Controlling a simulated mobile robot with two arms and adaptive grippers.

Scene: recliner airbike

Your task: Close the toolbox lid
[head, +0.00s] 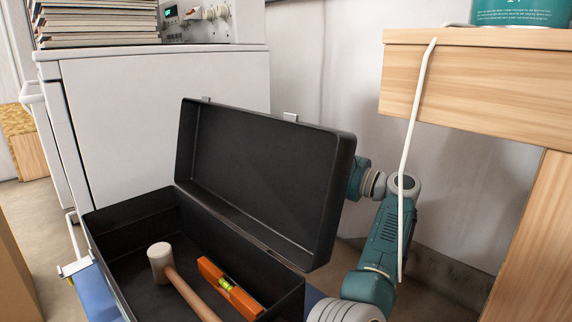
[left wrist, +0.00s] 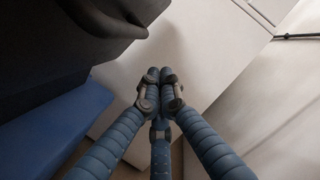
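The black toolbox (head: 135,222) stands with its lid (head: 262,165) raised, tilted back on the far right side. A mallet (head: 161,262) with a pale head and an orange spirit level (head: 229,287) lie inside. My right arm (head: 384,240) comes up beside the toolbox, and its wrist goes behind the lid's right edge. The right gripper is hidden by the lid. My left gripper shows only in the left wrist view (left wrist: 160,76), with its blue fingers brought together and nothing visible between them. A dark shape, probably the toolbox (left wrist: 50,60), is at its upper left.
A white appliance (head: 170,110) stands behind the toolbox with a stack of books or magazines (head: 95,20) on top. A wooden table (head: 480,85) is at the right, with a thin white bar (head: 412,150) hanging at its edge. A blue surface (head: 97,295) lies under the toolbox.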

